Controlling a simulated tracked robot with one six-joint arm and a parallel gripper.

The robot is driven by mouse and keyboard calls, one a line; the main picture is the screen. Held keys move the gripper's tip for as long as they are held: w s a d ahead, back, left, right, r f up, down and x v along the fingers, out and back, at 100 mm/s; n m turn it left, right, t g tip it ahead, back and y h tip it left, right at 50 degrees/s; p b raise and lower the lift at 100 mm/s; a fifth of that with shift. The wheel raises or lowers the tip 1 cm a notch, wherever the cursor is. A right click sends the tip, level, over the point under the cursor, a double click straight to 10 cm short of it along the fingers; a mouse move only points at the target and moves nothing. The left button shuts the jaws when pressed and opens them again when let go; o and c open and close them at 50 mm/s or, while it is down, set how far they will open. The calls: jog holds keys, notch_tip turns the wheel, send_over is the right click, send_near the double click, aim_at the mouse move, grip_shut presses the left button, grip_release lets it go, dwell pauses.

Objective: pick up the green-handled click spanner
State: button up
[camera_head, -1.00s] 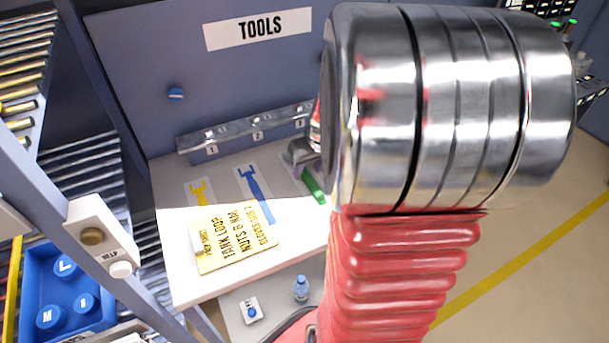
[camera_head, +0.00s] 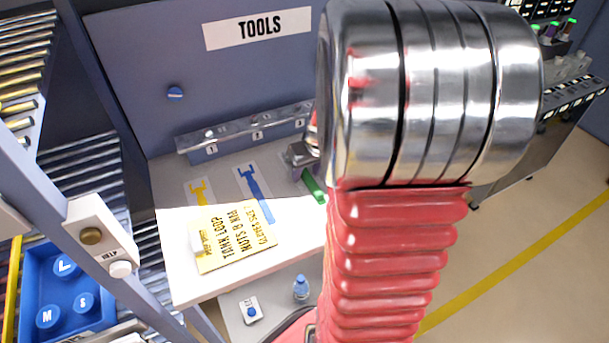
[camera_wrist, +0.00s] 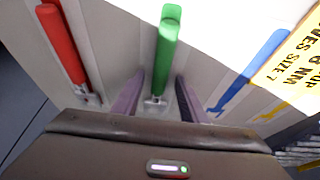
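The green-handled click spanner (camera_wrist: 168,50) lies on the tool bench, its green handle pointing up the wrist view and its metal end low between my fingers. In the head view its green handle (camera_head: 313,186) shows just left of my red arm; the rest is hidden. My gripper (camera_wrist: 158,82) is open, with one finger on each side of the spanner's lower part and visible gaps between. I cannot tell how far above the bench the fingertips are. In the head view my arm hides most of the gripper.
A red-handled spanner (camera_wrist: 63,45) lies left of the green one in the wrist view. A blue spanner shape (camera_head: 255,190) and a yellow one (camera_head: 200,190) lie beyond. A yellow note (camera_head: 233,240) lies on the bench. A numbered metal rail (camera_head: 245,133) runs along the back.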

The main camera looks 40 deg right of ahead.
aim_at(307, 174)
jog(key=shift+c, duration=0.4)
grip_shut()
notch_tip(307, 174, up, 10)
dwell(0.8)
jog(key=shift+s, duration=0.1)
dwell(0.4)
